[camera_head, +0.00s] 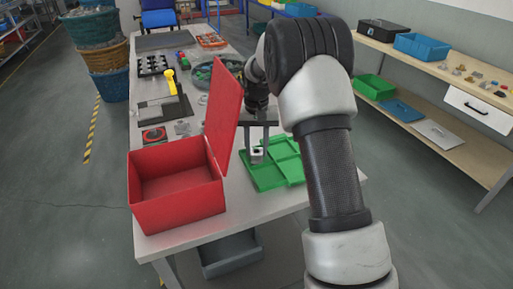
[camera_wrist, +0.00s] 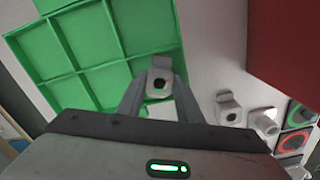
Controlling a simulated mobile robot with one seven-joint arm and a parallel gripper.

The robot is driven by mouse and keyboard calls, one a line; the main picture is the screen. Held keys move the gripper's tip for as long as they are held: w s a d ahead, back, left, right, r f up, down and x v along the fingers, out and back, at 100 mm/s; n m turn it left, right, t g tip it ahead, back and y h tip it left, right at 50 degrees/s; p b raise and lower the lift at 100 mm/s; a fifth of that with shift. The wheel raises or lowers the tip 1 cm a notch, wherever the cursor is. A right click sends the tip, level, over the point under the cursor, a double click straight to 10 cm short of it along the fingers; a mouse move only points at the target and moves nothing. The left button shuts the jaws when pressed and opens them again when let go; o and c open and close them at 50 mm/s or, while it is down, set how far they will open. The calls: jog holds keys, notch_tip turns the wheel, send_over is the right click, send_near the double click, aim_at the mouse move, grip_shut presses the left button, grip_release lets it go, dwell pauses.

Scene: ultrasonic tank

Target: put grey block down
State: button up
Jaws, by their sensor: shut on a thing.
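The grey block (camera_head: 257,155) is between the fingertips of my gripper (camera_head: 257,150), low at the left side of the green divided tray (camera_head: 262,182). In the wrist view the grey block (camera_wrist: 159,82) has a dark round hole, and my gripper (camera_wrist: 158,98) is shut on it. It overlaps the edge of the green tray (camera_wrist: 120,72) there. I cannot tell whether the block touches the tray. The tray compartments in view look empty.
An open red box (camera_head: 178,205) with its lid (camera_head: 224,112) raised stands close to the left of my gripper. More grey blocks (camera_wrist: 229,106) lie beside the tray on the table (camera_head: 285,206). Fixtures and a yellow-handled tool (camera_head: 170,82) lie farther back.

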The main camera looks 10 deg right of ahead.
jog(key=shift+f, duration=0.1)
jog(key=o, duration=0.8)
jog(key=shift+o, duration=0.2)
notch_tip(320, 180, up, 12)
jog(key=p, duration=0.1)
